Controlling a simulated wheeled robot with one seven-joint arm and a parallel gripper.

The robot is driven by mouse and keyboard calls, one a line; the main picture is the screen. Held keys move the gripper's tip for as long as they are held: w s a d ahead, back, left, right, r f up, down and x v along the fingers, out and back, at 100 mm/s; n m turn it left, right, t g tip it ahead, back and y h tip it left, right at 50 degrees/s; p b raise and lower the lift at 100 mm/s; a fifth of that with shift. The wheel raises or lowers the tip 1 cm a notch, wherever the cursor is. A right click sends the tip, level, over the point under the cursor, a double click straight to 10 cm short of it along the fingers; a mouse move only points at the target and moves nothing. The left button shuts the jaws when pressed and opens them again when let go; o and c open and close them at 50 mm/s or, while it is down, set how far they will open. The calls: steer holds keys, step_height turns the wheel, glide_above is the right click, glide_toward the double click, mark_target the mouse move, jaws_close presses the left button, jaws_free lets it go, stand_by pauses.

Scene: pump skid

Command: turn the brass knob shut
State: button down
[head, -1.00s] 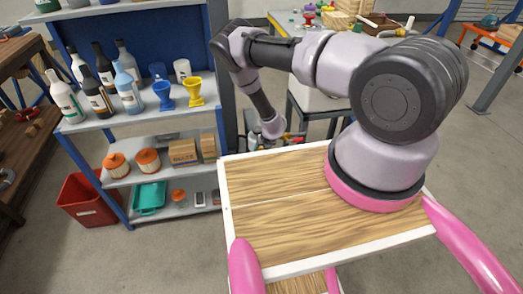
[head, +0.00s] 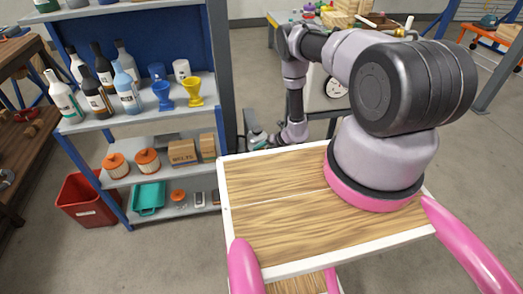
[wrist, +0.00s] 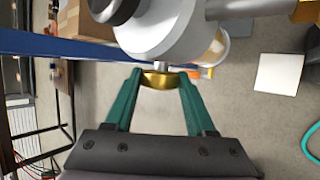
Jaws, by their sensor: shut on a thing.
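The brass knob (wrist: 160,80) is in the wrist view, on a short stem under a pale grey rounded body (wrist: 165,38). My gripper (wrist: 160,82) has its two green fingers on either side of the knob, shut on it. In the head view my arm reaches down behind the wooden deck, and its end beside the grey body (head: 257,138) is partly hidden. The knob itself does not show in the head view.
A blue and grey shelf (head: 150,130) with bottles, funnels and boxes stands at the left. A red bin (head: 88,199) is on the floor beside it. A white box with a round gauge (head: 333,88) stands behind my arm. Open floor lies at the right.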

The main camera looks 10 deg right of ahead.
steer(key=y, duration=0.2)
steer(key=m+y, duration=0.1)
steer(key=y, duration=0.1)
steer(key=shift+d+f+t, duration=0.25)
steer(key=shift+f+t, duration=0.05)
steer(key=shift+f+m+y, duration=0.1)
steer(key=shift+m+y, duration=0.4)
steer(key=shift+y, duration=1)
steer(key=shift+c, duration=1.2)
jaws_free()
steer(key=v, duration=1)
steer(key=shift+s+d, duration=0.3)
steer(key=shift+f, duration=0.1)
